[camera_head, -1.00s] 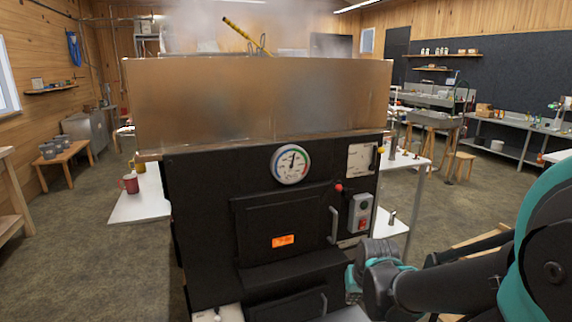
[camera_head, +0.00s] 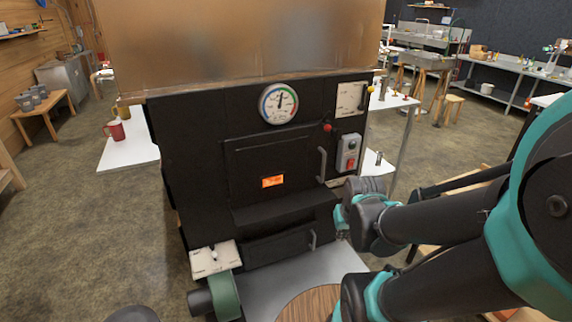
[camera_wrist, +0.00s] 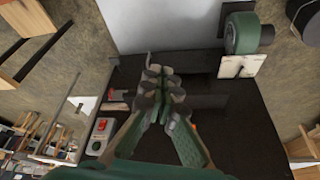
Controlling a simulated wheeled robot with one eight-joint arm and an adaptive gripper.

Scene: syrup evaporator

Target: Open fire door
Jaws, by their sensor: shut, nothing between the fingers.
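The black fire door (camera_head: 270,165) is closed on the front of the evaporator's firebox. In the head view, my gripper (camera_head: 342,217) is partly hidden by my wrist, low and right of the door handle. In the wrist view, my gripper (camera_wrist: 160,92) is shut with nothing between its fingers, in front of the black firebox front. It hides much of the door there, and I cannot make out the fire door handle in that view.
A grey control box (camera_head: 348,152) with a red button is right of the handle, below a red knob (camera_head: 327,128). A round gauge (camera_head: 279,103) sits above the door. A lower door has its own handle (camera_head: 312,240). A green blower (camera_head: 223,295) stands at lower left.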

